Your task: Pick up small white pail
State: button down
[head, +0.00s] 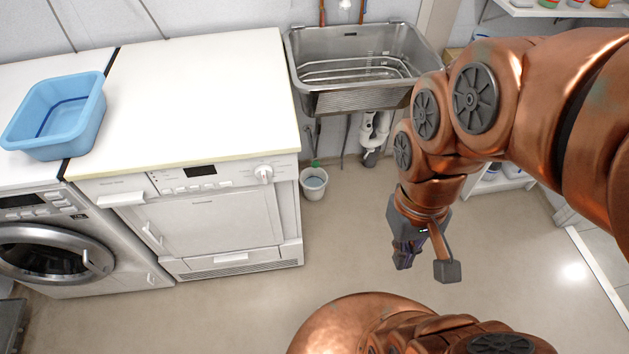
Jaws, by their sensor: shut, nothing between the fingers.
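The small white pail (314,186) stands upright on the floor, just right of the white dryer and below the left side of the metal basin. Its open top faces me and its inside looks bluish. A small green thing shows at its far rim. My gripper (403,264) hangs over the floor to the right of the pail and nearer to me, clearly apart from it. Its fingers point down, are shut and hold nothing.
The white dryer (220,222) stands close at the pail's left. The metal basin (355,95) hangs above, with a white drain pipe (375,130) right of the pail. A blue tub (58,115) sits on the counter. The floor (335,250) between pail and gripper is clear.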

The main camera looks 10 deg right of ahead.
aim_at(313, 181)
jog(key=z, duration=1.45)
jog(key=i, duration=0.7)
jog(key=u, duration=2.7)
